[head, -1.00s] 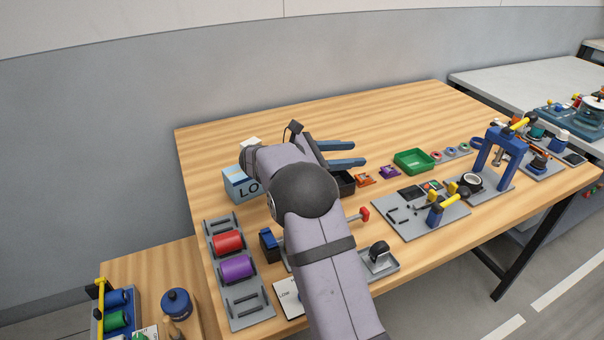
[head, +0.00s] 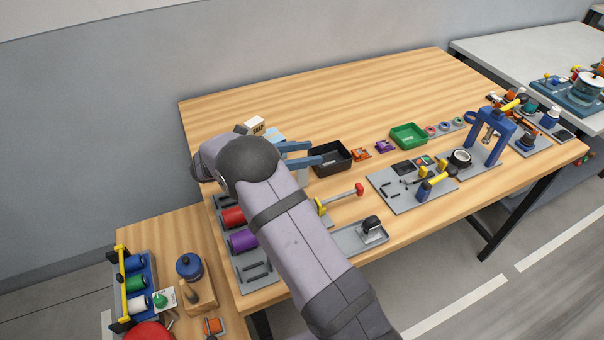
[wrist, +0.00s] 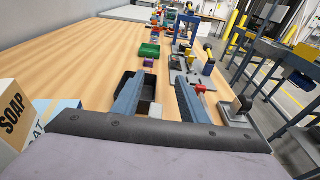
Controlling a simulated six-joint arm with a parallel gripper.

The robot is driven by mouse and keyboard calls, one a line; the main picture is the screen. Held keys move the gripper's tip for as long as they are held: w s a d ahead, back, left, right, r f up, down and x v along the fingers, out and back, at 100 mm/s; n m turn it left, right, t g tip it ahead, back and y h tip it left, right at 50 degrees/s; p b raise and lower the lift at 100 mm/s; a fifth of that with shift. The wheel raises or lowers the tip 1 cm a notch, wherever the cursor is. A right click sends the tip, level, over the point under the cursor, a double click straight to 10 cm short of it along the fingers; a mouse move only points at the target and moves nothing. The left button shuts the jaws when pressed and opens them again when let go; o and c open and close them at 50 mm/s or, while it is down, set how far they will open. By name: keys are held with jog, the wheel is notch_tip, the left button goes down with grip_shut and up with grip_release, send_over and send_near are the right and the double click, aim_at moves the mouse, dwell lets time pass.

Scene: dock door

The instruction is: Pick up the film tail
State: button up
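I cannot pick out the film tail with certainty in either view. A small pale piece (wrist: 150,108) shows between the fingers in the wrist view, too small to identify. My gripper (head: 316,152) is open, its two blue fingers apart and pointing right above the wooden table, beside the black tray (head: 330,154). In the wrist view the open fingers of my gripper (wrist: 157,92) reach forward with the black tray beyond the left one. A light-blue box (head: 274,136) is mostly hidden behind my arm. It also shows at the left of the wrist view (wrist: 52,110).
A white SOAP box (head: 254,125) stands close to my wrist. A rack with red and purple rolls (head: 240,240) lies partly under my arm. A red-ended tool (head: 345,196) and a grey tray (head: 360,238) are to the right. The table's back is clear.

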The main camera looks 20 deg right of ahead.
aim_at(302, 176)
jog(key=shift+f, duration=1.05)
notch_tip(302, 176, down, 2)
jog(key=shift+f+p, duration=0.15)
jog(key=shift+p, duration=0.35)
jog(key=shift+d+f+p, duration=0.15)
jog(key=shift+d+p, duration=0.15)
jog(key=shift+d, duration=0.75)
jog(key=shift+d+f, duration=0.15)
jog(key=shift+d, duration=0.3)
jog(key=shift+c, duration=0.6)
grip_shut()
